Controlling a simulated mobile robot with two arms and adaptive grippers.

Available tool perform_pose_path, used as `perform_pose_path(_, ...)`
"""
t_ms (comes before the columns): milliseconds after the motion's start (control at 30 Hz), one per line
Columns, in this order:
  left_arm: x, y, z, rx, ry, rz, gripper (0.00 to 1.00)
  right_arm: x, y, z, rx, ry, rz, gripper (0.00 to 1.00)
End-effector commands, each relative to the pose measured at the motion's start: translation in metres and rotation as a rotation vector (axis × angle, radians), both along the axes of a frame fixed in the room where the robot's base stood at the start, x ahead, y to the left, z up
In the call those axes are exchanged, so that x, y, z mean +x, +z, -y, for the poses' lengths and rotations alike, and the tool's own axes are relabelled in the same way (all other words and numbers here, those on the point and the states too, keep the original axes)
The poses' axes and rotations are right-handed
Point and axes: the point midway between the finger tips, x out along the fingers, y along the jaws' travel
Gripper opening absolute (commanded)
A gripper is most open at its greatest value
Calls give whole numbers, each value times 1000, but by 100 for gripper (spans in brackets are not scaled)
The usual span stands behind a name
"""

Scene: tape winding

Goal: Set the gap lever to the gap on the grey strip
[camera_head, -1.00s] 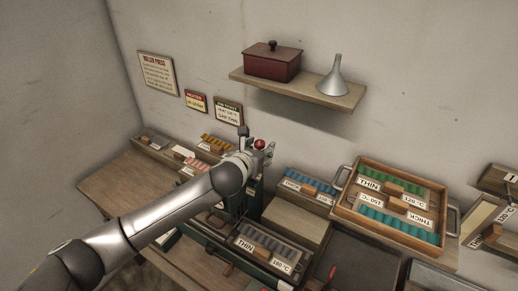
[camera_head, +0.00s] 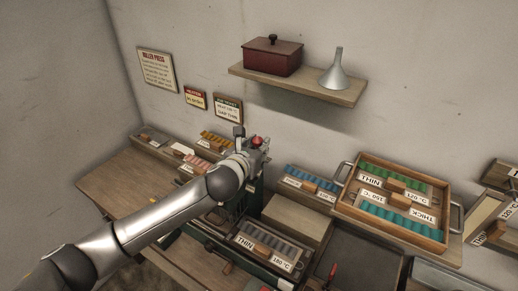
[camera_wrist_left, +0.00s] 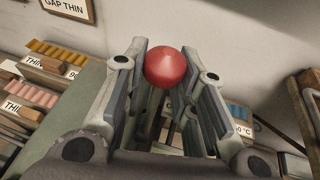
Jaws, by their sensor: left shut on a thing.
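My left gripper (camera_head: 255,149) is shut on the red ball knob (camera_head: 257,141) of the gap lever, behind the roller press. In the left wrist view the red knob (camera_wrist_left: 166,67) sits between the two fingers (camera_wrist_left: 168,85). The lever's shaft and its scale are mostly hidden by the gripper. A dark grey strip (camera_head: 270,240) lies in front of the press, with a card reading THIN (camera_head: 245,242) and a card reading 180 °C (camera_head: 283,264). My right gripper is out of view.
A wooden tray (camera_head: 447,222) with green and teal strips stands at the right. A blue strip (camera_head: 301,173) is nearer the press. Orange and pink strips (camera_head: 196,165) lie at the left. A shelf (camera_head: 340,98) with a red box and funnel hangs above.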

Motion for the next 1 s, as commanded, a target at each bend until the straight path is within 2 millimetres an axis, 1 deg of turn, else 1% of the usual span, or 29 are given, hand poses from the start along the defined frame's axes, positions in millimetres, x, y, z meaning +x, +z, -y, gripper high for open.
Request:
perform_pose_path(33, -2, -6, -2, -13, 0, 21, 0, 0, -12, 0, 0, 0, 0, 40)
perform_pose_path(167, -9, -7, -7, -60, -1, 83, 0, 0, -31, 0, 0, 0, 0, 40)
perform_pose_path(400, -23, -11, -17, -153, -1, 210, 0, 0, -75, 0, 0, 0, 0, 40)
perform_pose_path(533, -30, -12, -22, -199, 0, 273, 0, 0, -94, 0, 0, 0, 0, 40)
perform_pose_path(700, -37, -10, -27, -249, 1, 342, 0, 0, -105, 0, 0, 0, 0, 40)
perform_pose_path(767, -38, -7, -29, -245, -1, 342, 0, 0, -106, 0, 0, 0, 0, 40)
perform_pose_path(1000, -44, -10, -33, -243, 1, 335, 0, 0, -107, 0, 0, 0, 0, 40)
